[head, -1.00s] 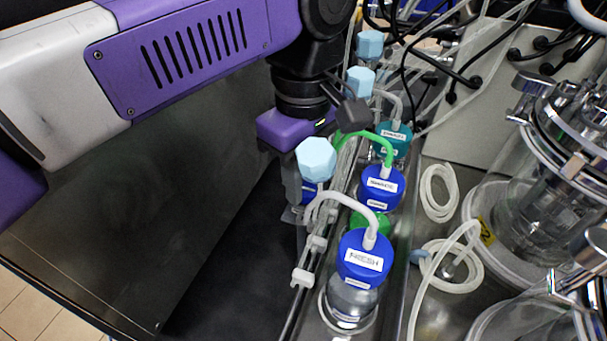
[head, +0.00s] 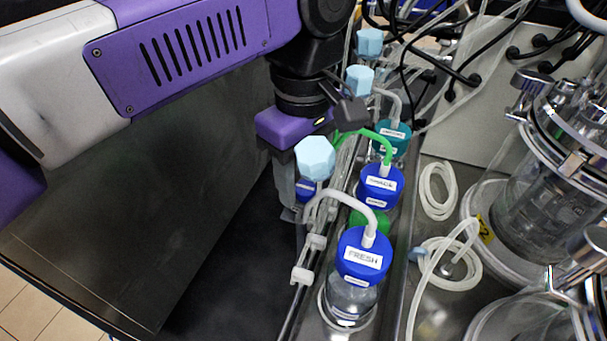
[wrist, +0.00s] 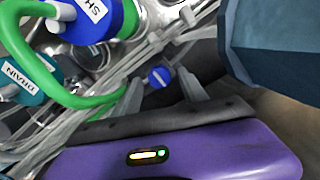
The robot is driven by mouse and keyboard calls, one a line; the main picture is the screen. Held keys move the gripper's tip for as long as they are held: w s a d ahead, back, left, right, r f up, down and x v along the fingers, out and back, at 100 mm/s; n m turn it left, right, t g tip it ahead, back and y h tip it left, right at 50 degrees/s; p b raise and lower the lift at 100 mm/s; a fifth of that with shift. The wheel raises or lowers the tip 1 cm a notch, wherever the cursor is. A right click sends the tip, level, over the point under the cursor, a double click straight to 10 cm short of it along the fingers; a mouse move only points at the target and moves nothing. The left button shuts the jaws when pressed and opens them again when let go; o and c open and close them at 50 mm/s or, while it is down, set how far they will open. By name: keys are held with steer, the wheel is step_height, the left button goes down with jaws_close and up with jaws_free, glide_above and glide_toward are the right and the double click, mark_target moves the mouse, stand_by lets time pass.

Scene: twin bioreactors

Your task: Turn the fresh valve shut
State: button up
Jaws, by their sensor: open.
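A small blue round valve knob (wrist: 159,77) with a white line across its face shows in the wrist view. No name on it can be read. My gripper (wrist: 161,84) is open, with one grey finger on each side of this knob; I cannot tell whether either finger touches it. In the head view my gripper (head: 290,195) points down left of the bottles, and part of the blue knob (head: 306,190) shows beside a finger, under a pale blue faceted knob (head: 315,158). The bottle labelled FRESH (head: 362,255) has a blue cap and a white tube.
A second blue-capped bottle (head: 380,185) and a teal-capped bottle (head: 395,138) stand behind. Tubes run close along the gripper's right. Another pale blue knob (head: 360,78) is further back. Glass vessels (head: 545,150) stand at right. Dark open space lies left of the bottle row.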

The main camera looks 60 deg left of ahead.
mark_target(303, 186)
steer(key=shift+r, duration=3.9)
